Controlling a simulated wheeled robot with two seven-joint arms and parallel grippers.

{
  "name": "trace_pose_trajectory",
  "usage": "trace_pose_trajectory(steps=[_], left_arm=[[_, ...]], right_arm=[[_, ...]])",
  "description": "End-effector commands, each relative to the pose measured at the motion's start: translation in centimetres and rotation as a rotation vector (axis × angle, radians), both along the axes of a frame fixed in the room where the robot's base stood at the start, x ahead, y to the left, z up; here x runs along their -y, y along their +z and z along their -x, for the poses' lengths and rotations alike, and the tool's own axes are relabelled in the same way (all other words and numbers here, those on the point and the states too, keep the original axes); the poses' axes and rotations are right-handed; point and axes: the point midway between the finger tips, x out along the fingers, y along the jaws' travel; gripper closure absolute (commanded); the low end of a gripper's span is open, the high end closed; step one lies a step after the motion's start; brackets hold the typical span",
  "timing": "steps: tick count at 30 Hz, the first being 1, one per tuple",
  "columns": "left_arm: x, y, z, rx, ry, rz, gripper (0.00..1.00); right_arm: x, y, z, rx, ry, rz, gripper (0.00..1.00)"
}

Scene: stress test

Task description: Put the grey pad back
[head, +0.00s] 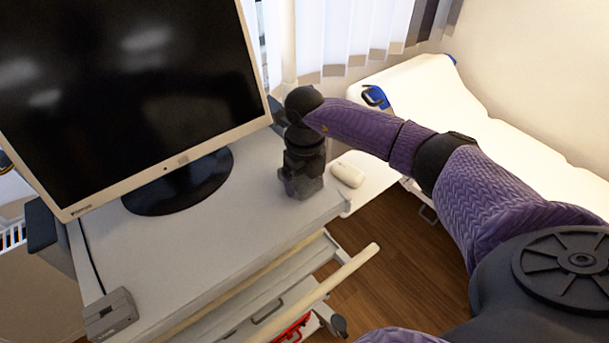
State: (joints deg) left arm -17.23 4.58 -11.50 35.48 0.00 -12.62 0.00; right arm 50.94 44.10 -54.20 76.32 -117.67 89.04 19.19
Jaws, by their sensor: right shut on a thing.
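My right gripper (302,188) points down over the right end of the grey-topped cart (230,225), close to its top. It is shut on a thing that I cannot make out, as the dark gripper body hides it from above. I cannot pick out the grey pad for certain. A small grey box (110,315) lies at the cart's front left corner, far from the gripper. My left gripper is not in view.
A monitor (130,90) on a round black base (178,185) takes up the cart's back left. A white mouse (347,174) lies on a pale side shelf (370,180) right of the gripper. A cream handle bar (320,290) crosses in front. A white bed (500,140) stands behind my right arm. The cart's middle front is clear.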

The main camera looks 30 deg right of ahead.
Motion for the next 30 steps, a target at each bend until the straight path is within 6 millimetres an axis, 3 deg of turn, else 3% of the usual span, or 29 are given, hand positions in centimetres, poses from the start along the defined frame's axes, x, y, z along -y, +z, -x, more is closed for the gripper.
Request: trace_pose_trajectory(steps=[1,2,3,11,14,22,26,30], left_arm=[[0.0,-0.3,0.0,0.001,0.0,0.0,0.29],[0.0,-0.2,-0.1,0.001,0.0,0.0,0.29],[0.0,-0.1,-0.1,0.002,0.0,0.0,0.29],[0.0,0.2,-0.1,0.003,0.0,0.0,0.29],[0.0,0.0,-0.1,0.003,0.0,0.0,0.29],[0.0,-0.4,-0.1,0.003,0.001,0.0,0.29],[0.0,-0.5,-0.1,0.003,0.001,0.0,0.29],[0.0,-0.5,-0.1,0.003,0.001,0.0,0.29]], right_arm=[[0.0,-0.3,0.0,0.0,0.0,0.0,0.57],[0.0,-0.2,0.0,0.0,0.0,0.0,0.04],[0.0,-0.2,0.0,0.0,0.0,0.0,0.0],[0.0,0.5,0.0,0.001,0.0,0.0,0.0],[0.0,2.3,-0.1,0.005,-0.001,0.001,0.0],[0.0,9.7,0.0,0.004,0.0,0.0,0.0],[0.0,11.6,0.0,0.002,-0.001,0.0,0.0],[0.0,12.2,0.0,-0.001,0.0,0.0,0.0]])
